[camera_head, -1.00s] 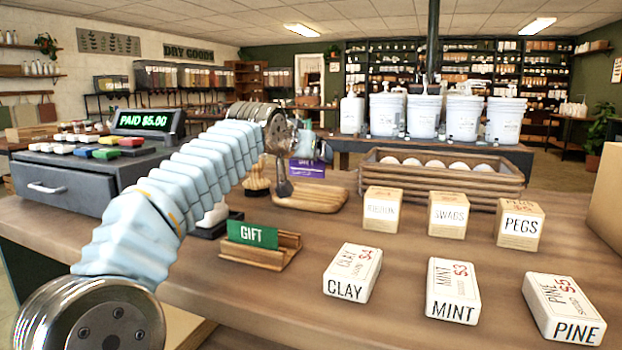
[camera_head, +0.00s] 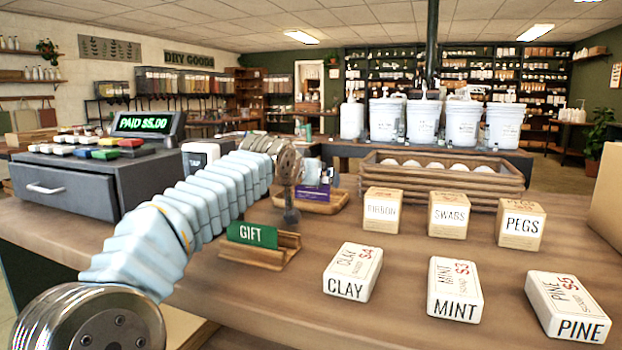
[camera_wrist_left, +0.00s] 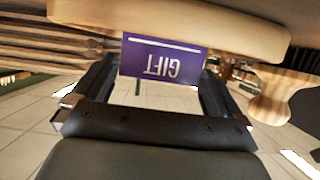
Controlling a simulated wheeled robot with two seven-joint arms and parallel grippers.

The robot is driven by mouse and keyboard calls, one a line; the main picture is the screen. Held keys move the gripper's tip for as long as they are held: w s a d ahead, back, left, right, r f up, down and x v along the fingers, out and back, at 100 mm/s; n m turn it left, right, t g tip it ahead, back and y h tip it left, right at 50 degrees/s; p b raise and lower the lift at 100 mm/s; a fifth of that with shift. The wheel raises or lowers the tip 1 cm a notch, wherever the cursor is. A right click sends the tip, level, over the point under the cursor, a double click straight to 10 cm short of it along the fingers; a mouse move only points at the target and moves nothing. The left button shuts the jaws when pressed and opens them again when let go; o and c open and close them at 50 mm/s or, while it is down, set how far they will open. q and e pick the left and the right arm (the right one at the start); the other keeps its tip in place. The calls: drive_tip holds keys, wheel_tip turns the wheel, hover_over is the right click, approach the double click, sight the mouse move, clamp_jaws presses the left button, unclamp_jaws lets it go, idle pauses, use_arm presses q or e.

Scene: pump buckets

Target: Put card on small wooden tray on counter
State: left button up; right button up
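The small wooden tray (camera_head: 322,208) lies on the counter behind the green GIFT holder, partly hidden by my left arm in the head view. Its pale edge crosses the top of the left wrist view (camera_wrist_left: 200,20). A purple card marked GIFT (camera_wrist_left: 162,62) is upside down in that view, overlapping the tray's edge. It also shows low at the tray in the head view (camera_head: 312,192). My left gripper (camera_wrist_left: 162,72) has one finger at each side edge of the card and appears shut on it. Whether the card touches the tray is unclear. My right gripper is out of view.
A green GIFT card in a wooden holder (camera_head: 252,235) stands in front of the tray. A slatted crate (camera_head: 440,175) is behind to the right, with several labelled boxes before it. A cash register (camera_head: 90,170) stands left. Bare counter lies between holder and CLAY box (camera_head: 350,272).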

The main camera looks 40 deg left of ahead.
use_arm(q)
drive_tip(key=shift+r, duration=0.2)
drive_tip(key=v, duration=1.2)
drive_tip(key=shift+b, duration=0.3)
